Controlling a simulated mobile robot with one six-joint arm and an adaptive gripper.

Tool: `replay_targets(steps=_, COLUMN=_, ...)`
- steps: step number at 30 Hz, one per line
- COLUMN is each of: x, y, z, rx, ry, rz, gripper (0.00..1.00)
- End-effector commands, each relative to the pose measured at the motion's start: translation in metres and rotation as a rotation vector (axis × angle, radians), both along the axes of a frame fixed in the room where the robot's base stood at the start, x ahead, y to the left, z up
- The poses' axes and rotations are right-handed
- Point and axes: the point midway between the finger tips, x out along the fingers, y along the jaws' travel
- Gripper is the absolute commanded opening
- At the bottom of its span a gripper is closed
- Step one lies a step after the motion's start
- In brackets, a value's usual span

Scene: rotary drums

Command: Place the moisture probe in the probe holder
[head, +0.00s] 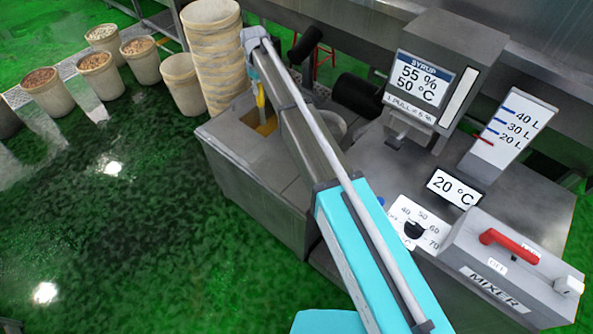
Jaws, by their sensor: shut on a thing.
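My arm reaches from the bottom of the head view to the steel bench's far left corner. My gripper (258,82) is at its far end, small and partly hidden by the arm. It is shut on a slim yellow thing, which looks like the moisture probe (261,97) and points downward. Just below is an ochre-yellow recess or patch (265,127) in the bench top. I cannot tell whether the probe touches it, or whether it is the probe holder. I cannot make out any other probe holder.
A stack of pale tubs (213,50) stands behind the bench corner. A syrup dispenser (428,85), a level gauge (508,130), a dial (413,229) and a mixer panel (497,262) with a red lever are at right. Filled buckets (97,75) stand on the green floor at left.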

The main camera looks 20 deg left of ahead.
Motion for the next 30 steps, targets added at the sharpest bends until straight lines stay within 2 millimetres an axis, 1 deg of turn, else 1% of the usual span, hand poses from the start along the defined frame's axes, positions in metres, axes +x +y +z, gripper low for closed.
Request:
replay_targets(steps=5, x=0.002, y=-0.009, z=-0.005, rx=0.0, ry=0.0, rz=-0.002, gripper=0.0)
replay_targets(steps=8, x=0.006, y=-0.025, z=-0.014, rx=0.0, ry=0.0, rz=-0.007, gripper=0.0)
replay_targets(steps=11, x=0.012, y=-0.049, z=-0.025, rx=0.0, ry=0.0, rz=-0.01, gripper=0.0)
replay_targets(steps=14, x=0.018, y=-0.079, z=-0.04, rx=0.0, ry=0.0, rz=-0.016, gripper=0.0)
replay_targets(steps=18, x=0.026, y=-0.125, z=-0.06, rx=0.0, ry=0.0, rz=-0.024, gripper=0.0)
replay_targets(steps=21, x=0.03, y=-0.154, z=-0.072, rx=0.0, ry=-0.001, rz=-0.028, gripper=0.0)
replay_targets(steps=24, x=0.033, y=-0.178, z=-0.081, rx=0.0, ry=-0.001, rz=-0.032, gripper=0.0)
replay_targets(steps=27, x=0.035, y=-0.193, z=-0.086, rx=0.0, ry=-0.001, rz=-0.034, gripper=0.0)
replay_targets(steps=30, x=0.036, y=-0.201, z=-0.088, rx=0.0, ry=-0.001, rz=-0.035, gripper=0.0)
